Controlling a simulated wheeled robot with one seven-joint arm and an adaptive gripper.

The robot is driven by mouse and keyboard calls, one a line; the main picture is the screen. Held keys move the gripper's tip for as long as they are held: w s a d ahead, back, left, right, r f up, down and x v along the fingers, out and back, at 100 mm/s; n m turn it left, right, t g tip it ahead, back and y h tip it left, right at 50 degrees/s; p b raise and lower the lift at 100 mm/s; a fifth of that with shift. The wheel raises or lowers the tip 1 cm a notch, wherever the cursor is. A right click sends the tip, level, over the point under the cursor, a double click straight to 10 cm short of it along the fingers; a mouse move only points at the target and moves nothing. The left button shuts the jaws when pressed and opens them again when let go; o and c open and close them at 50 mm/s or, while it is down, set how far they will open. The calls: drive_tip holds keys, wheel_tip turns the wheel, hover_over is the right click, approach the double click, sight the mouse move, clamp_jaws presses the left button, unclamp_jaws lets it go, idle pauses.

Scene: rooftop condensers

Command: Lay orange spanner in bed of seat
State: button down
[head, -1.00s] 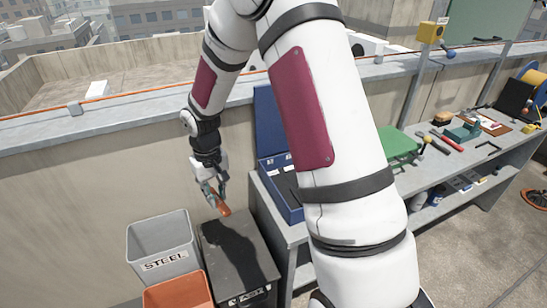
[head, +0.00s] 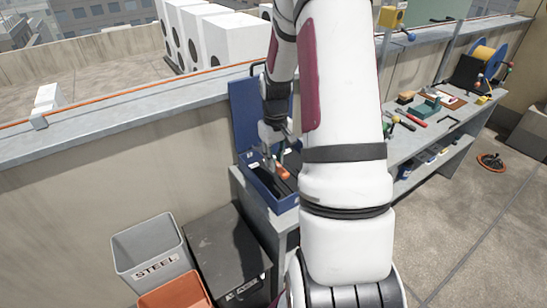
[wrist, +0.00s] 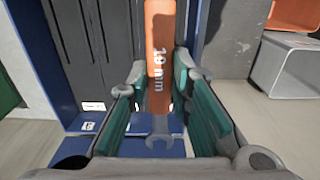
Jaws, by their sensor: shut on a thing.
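The orange spanner (head: 283,172) is in my gripper (head: 274,157), over the open blue case at the near end of the bench. In the wrist view the spanner's orange handle (wrist: 160,45), with a size in mm printed on it, stands between the green-padded fingers, its grey open jaw toward me. My gripper is shut on it. The blue case (head: 262,190) has its lid raised at the back. Its dark insert (wrist: 75,45) and small white labels show in the wrist view. The bed under the spanner is partly hidden, and I cannot tell whether the spanner touches it.
A grey bin marked STEEL (head: 150,247), an orange bin (head: 177,293) and a dark lidded bin (head: 228,250) stand left of the bench. Tools, including a red-handled one (head: 411,121), lie farther along the bench (head: 432,150). The parapet wall (head: 110,175) runs behind.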

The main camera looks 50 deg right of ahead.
sight(275, 191)
drive_tip(key=shift+f+b, duration=2.85)
drive_tip(key=shift+f, duration=2.05)
drive_tip(key=shift+f, duration=0.45)
drive_tip(key=c, duration=1.4)
unclamp_jaws()
drive_tip(key=shift+o, duration=0.2)
wheel_tip(275, 191, up, 12)
drive_tip(key=shift+r, duration=0.1)
